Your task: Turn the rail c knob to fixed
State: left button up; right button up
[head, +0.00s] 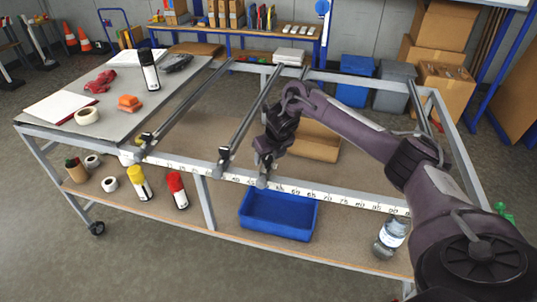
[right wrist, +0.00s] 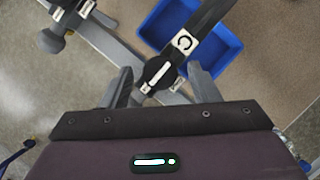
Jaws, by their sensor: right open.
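The rail c knob (right wrist: 157,76) is black and round with a white line on it, in the middle of the right wrist view. It sits at the near end of a dark rail that carries a white label with a C-like mark (right wrist: 183,42). My right gripper (right wrist: 159,80) is open, with one finger on each side of the knob; whether they touch it I cannot tell. In the head view my right gripper (head: 265,165) hangs over the front bar and hides most of this knob. My left gripper is not in view.
Another rail's knob (head: 224,154) stands to the left on the scaled front bar (head: 300,190), and a further one (head: 145,139) beyond it. A blue tray (head: 278,228) and a bottle (head: 390,238) are on the lower shelf. A grey worktop (head: 130,125) lies left.

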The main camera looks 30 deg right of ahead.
jog(key=c, duration=1)
jog(key=shift+o, duration=0.2)
